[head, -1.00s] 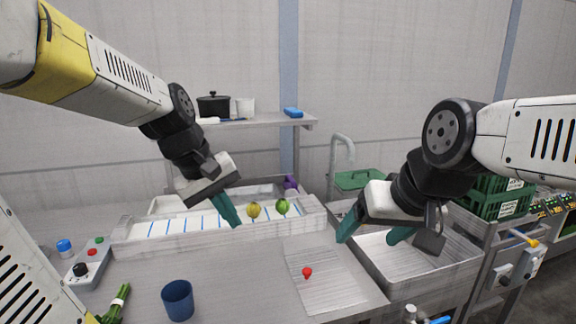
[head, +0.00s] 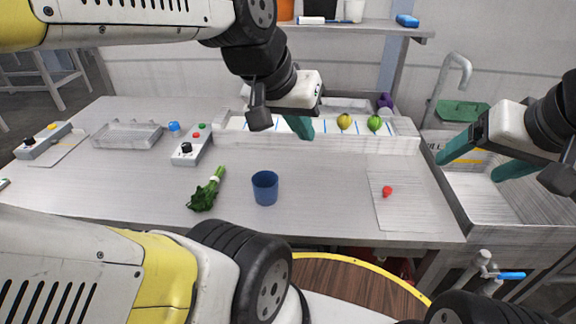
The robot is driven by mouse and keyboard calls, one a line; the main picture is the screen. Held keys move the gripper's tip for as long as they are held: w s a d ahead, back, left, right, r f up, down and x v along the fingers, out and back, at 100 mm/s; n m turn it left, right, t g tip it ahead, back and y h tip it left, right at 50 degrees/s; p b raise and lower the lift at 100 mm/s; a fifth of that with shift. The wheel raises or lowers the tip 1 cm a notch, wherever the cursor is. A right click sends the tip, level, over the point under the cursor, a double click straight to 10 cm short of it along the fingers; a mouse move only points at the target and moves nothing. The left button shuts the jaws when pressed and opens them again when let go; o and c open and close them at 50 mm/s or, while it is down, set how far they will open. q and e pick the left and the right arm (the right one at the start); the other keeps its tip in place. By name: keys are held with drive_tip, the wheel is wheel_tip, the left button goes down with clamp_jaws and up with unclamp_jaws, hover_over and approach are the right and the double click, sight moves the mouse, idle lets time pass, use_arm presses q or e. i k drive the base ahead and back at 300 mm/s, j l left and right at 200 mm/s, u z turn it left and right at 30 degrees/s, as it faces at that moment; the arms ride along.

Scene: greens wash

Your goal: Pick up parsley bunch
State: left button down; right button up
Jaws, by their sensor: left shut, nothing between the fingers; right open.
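The parsley bunch (head: 206,191) lies on the grey metal table (head: 330,185), left of the blue cup. Its dark leaves point toward the front and its pale banded stems toward the back right. My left gripper (head: 302,130) is shut and empty, above the front wall of the white trough, to the right of and behind the parsley. My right gripper (head: 480,162) is open and empty over the sink at the right, far from the parsley.
A blue cup (head: 265,188) stands just right of the parsley. A control box (head: 190,148) with buttons and an empty tray (head: 127,135) lie behind and left. A red item (head: 388,191) sits on a ribbed board (head: 402,212). Yellow and green round produce rests in the trough (head: 390,144).

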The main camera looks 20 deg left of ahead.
sight(203, 199)
drive_tip(key=u, duration=1.65)
drive_tip(key=i+l, duration=0.1)
drive_tip(key=i, duration=0.05)
